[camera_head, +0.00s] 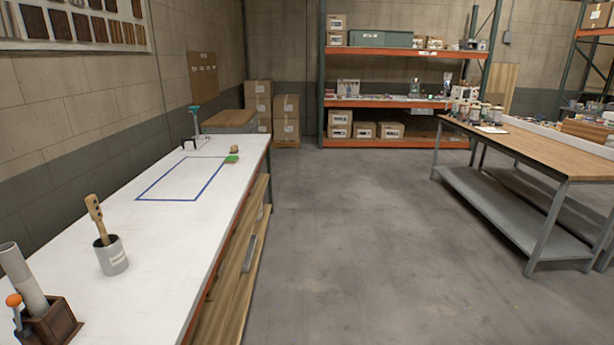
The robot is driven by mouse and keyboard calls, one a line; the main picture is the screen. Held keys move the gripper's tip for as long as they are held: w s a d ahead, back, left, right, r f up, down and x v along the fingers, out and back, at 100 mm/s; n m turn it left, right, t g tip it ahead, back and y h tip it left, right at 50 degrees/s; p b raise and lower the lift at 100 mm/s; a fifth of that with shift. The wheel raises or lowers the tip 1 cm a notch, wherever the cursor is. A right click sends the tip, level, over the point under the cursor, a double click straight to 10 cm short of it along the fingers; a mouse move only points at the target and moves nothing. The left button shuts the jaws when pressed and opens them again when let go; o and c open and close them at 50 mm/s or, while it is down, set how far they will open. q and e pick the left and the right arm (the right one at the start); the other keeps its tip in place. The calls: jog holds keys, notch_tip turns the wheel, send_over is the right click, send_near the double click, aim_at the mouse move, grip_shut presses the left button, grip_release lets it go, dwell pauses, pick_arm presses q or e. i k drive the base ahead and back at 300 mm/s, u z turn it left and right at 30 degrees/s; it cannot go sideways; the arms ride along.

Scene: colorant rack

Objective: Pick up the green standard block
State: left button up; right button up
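A small green block (231,159) lies on the white-topped bench (160,235) along the left side. It sits at the far right corner of a blue rectangle (181,199) marked on the bench top. It is small and far off, so its exact shape is hard to tell. A small tan block (234,149) lies just behind it. Neither of my grippers shows in this view.
A teal-topped stand (195,121) is at the bench's far end. A grey cup (112,256) with a wooden tool and a brown holder (48,325) stand on its near part. The grey floor (350,240) is clear up to the wooden-topped table (545,150) and orange shelves (395,103).

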aim_at(229, 159)
jog(key=z, duration=0.35)
jog(key=i, duration=2.35)
jog(key=z, duration=0.2)
jog(key=i, duration=2.35)
jog(key=u, duration=0.75)
jog(key=i, duration=1.55)
jog(key=u, duration=1.85)
jog(key=i, duration=1.1)
jog(key=u, duration=0.55)
